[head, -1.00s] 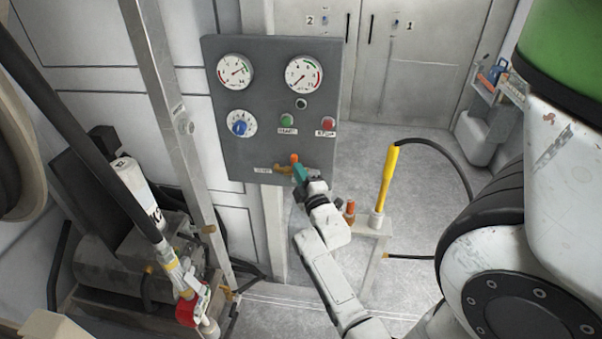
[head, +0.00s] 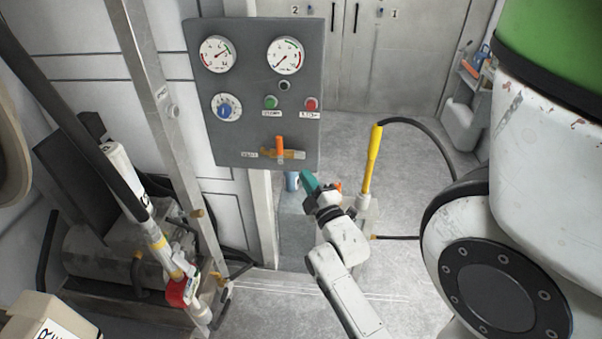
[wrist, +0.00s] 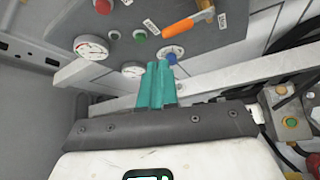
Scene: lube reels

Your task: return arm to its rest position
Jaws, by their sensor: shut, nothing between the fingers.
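My gripper (head: 311,182) has teal fingers and is at the end of my white arm, in front of and below the grey control panel (head: 230,141). In the wrist view the two teal fingers (wrist: 157,84) lie side by side, shut with nothing between them. The valve on the panel's lower edge has an orange handle (head: 280,148), which points upright in the head view and stands apart from my fingers. The handle also shows in the wrist view (wrist: 179,27).
Left of the panel stand a metal post (head: 160,101) and a hose with a red-and-white nozzle (head: 178,290). A yellow handle (head: 373,160) with a black hose stands upright right of my gripper. Grey doors (head: 378,60) are at the back. Open floor (head: 410,185) lies at the right.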

